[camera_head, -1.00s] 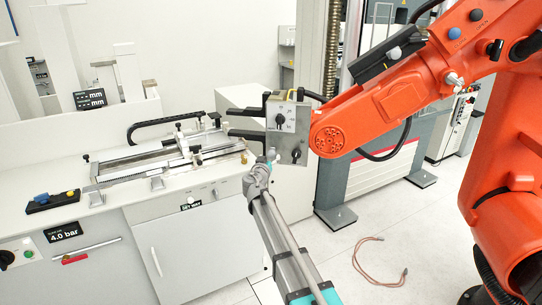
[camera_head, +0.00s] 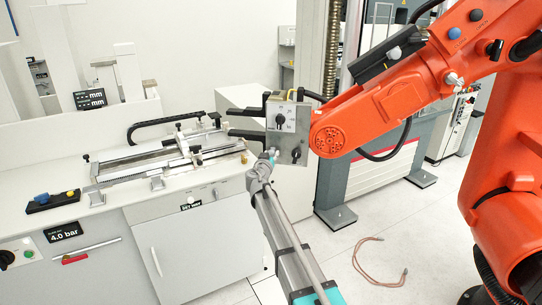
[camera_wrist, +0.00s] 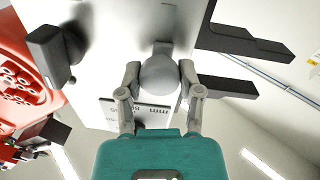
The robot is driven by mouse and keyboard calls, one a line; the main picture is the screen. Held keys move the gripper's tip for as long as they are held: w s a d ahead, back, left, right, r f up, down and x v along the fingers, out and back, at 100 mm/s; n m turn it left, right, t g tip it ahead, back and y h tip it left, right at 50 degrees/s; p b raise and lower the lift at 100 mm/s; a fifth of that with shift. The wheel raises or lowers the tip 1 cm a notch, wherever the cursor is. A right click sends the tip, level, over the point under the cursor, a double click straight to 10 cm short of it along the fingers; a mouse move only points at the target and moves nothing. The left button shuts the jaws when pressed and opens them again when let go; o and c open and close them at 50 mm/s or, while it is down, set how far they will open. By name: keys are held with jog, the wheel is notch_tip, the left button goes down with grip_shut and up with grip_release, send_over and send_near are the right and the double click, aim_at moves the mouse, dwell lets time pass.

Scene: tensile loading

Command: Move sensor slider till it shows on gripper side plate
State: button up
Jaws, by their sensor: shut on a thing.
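The gripper side plate (camera_head: 301,118) is a metal plate on the end of the orange robot arm. It carries two dark knobs, and its black jaws point left. In the wrist view the plate (camera_wrist: 110,60) fills the upper middle. My gripper (camera_wrist: 160,82) is shut on a round grey knob (camera_wrist: 158,74), apparently the sensor slider, in front of the plate. A label with upside-down lettering (camera_wrist: 150,107) lies partly behind my fingers. In the head view my gripper (camera_head: 270,160) is at the plate's lower left; its grip is too small to see there.
The orange arm (camera_head: 400,100) fills the right. Its black jaw (camera_wrist: 240,38) and a dark knob (camera_wrist: 48,50) flank the grip. A bench with a rail fixture (camera_head: 150,165) stands left. A reddish cable (camera_head: 380,262) lies on otherwise open floor.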

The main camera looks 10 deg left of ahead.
grip_shut()
jog(key=shift+r+p, duration=0.4)
jog(key=o, duration=0.8)
grip_release()
jog(key=shift+f, duration=0.1)
jog(key=shift+o, duration=0.2)
jog(key=shift+s, duration=0.15)
jog(key=s+a, duration=0.2)
jog(key=s, duration=0.9)
jog(key=shift+s, duration=0.25)
